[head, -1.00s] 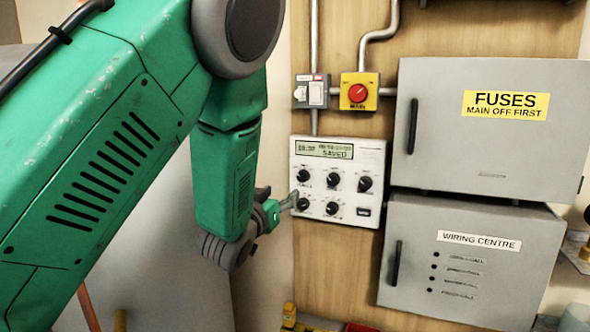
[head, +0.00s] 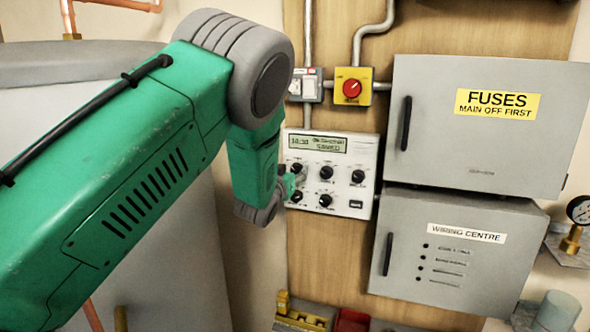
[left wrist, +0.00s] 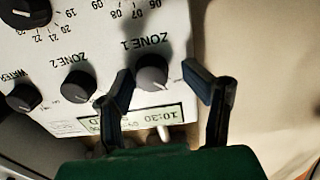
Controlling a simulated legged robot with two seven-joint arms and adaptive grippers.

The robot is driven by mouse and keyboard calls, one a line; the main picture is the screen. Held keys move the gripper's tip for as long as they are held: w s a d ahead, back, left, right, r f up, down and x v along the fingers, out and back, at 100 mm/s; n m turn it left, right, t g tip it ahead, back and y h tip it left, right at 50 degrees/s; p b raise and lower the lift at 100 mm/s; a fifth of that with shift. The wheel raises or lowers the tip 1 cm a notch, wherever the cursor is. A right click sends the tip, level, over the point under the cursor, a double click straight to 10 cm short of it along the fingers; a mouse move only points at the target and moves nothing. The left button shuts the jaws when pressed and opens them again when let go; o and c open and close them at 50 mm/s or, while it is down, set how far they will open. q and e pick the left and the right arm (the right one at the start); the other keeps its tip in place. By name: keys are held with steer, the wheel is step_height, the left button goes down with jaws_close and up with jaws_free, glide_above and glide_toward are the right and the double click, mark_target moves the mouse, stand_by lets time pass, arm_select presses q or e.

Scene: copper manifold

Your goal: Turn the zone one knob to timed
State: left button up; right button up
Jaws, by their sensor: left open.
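The white control panel (head: 362,160) is on the wooden board, with a small display (head: 318,144) at its top. The zone one knob (left wrist: 152,73) is black and round, beside its ZONE 1 label in the left wrist view. It is the upper left knob (head: 296,168) in the head view. My left gripper (left wrist: 158,78) is open, its two dark fingertips on either side of the zone one knob. I cannot tell whether they touch it. In the head view the left gripper (head: 299,180) is small and partly hides the panel's left knobs. My right gripper is not in view.
The zone two knob (left wrist: 78,84) is close beside the left finger in the left wrist view. A red rotary switch (head: 352,88) on a yellow box is above the panel. The fuse box (head: 480,145) and wiring centre (head: 455,235) stand to its right.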

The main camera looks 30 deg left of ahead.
arm_select(q)
steer(key=shift+w+a+f, duration=0.25)
steer(key=shift+a, duration=0.2)
steer(key=shift+d, duration=0.15)
steer(key=c, duration=0.8)
steer(key=shift+w+d+r, duration=0.1)
steer(key=shift+d+r, duration=0.1)
steer(key=shift+d, duration=0.35)
steer(key=shift+d+r, duration=0.15)
steer(key=shift+d, duration=0.35)
jaws_close()
steer(key=shift+s+a, duration=0.2)
steer(key=shift+a, duration=0.4)
steer(key=shift+d+m+b, duration=0.3)
steer(key=shift+d+m, duration=0.05)
steer(key=shift+m, duration=0.05)
steer(key=m+b, duration=0.2)
steer(key=shift+a+f+m, duration=0.1)
steer(key=shift+a+m, duration=0.05)
steer(key=shift+m, duration=0.15)
steer(key=shift+m+b, duration=1.1)
steer(key=shift+m, duration=0.1)
steer(key=shift+m+b, duration=1.05)
steer(key=shift+m, duration=0.45)
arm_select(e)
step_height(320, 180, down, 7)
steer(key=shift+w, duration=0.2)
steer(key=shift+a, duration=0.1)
